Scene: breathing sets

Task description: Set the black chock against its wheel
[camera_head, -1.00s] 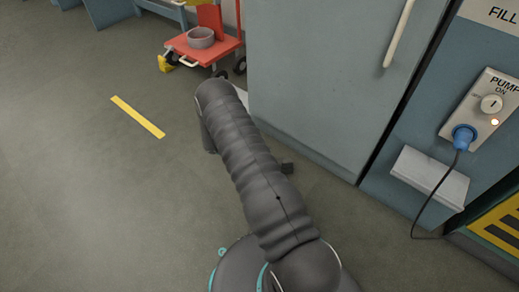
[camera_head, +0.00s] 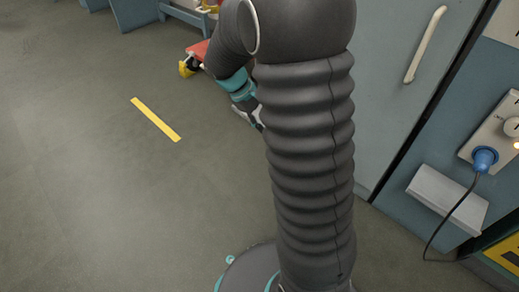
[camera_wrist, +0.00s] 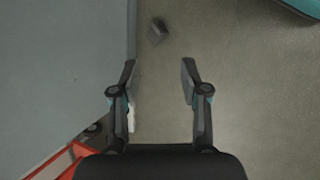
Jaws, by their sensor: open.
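A dark wheel (camera_wrist: 97,129) shows under the red cart (camera_wrist: 58,161) at lower left of the wrist view. In the head view, the cart (camera_head: 198,50) is mostly behind my arm, and my gripper (camera_head: 252,116) is partly hidden.
A grey-blue cabinet (camera_wrist: 60,60) borders the floor on the left of the wrist view. A yellow block (camera_head: 187,68) sits by the cart. A yellow floor strip (camera_head: 155,119) lies on open floor at left. A blue plug (camera_head: 484,158) with a hanging cable is at right.

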